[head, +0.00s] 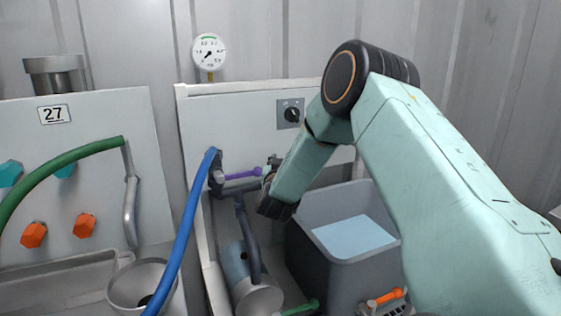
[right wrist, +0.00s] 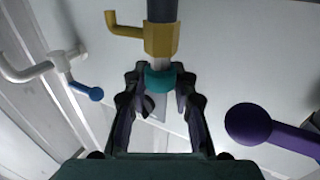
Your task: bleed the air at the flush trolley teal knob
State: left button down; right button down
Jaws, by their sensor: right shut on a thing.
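The flush trolley (head: 240,110) stands in the middle of the head view, with a pale back panel. The teal knob (right wrist: 160,78) shows in the right wrist view, below a brass fitting (right wrist: 160,38) with a bent yellow spout. My right gripper (right wrist: 160,90) has its two fingers on either side of the teal knob and is shut on it. In the head view my right gripper (head: 273,195) is in front of the trolley panel, by the end of a purple lever (head: 243,173). The knob is hidden there. My left gripper is not in view.
A grey tank (head: 340,262) with pale blue liquid stands below right of my gripper. A blue hose (head: 183,225) hangs at the left. A round gauge (head: 208,52) and a rotary switch (head: 291,113) are on the trolley. Panel 27 (head: 95,115) is further left.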

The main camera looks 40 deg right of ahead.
jog(key=shift+f, duration=0.1)
dwell(0.4)
jog(key=c, duration=1.1)
grip_release()
jog(key=shift+o, duration=0.2)
notch_tip(320, 180, up, 10)
jog(key=shift+r, duration=0.1)
